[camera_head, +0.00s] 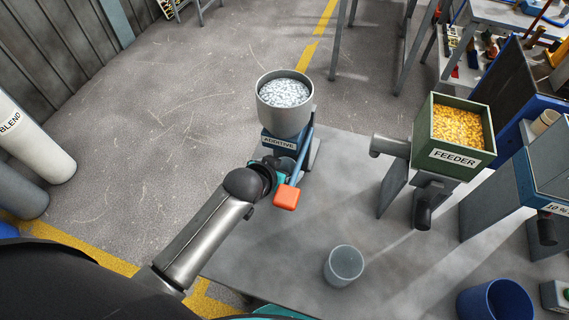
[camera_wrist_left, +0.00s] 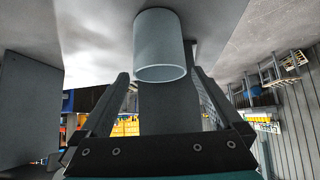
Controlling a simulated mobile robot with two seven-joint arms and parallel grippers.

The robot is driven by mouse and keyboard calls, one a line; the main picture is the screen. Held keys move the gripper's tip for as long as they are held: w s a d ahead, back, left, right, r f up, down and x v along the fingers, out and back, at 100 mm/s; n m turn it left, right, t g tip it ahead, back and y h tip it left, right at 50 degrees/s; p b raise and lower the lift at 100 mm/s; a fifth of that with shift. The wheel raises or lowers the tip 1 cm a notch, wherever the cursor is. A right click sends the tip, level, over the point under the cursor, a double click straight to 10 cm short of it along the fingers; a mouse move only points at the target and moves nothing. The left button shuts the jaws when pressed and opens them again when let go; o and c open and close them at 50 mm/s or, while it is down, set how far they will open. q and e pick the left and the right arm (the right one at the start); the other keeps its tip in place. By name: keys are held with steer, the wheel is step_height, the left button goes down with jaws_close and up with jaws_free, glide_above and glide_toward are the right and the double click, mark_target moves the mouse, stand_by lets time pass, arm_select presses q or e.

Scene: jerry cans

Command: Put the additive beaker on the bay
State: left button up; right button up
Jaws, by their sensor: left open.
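The additive dispenser (camera_head: 287,108) stands at the table's far left end, with a round hopper of silvery pellets and an orange-tipped lever (camera_head: 287,197). My left gripper (camera_head: 279,168) is low at its front, and its fingers are mostly hidden in the head view. In the left wrist view the fingers (camera_wrist_left: 165,100) are spread apart. A pale cylinder (camera_wrist_left: 160,45), apparently a beaker, shows between and beyond them, not gripped. The head view does not show it clearly there. Another grey beaker (camera_head: 343,266) stands upright on the table, apart from the gripper. I cannot make out a marked bay.
A green feeder (camera_head: 456,160) with yellow pellets and a side spout stands right of the additive dispenser. A blue container (camera_head: 495,300) sits at the lower right. The grey table (camera_head: 290,250) is clear around the standing beaker. Floor lies beyond its left edge.

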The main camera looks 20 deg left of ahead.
arm_select(q)
steer(key=p+v, duration=0.1)
steer(key=v, duration=0.4)
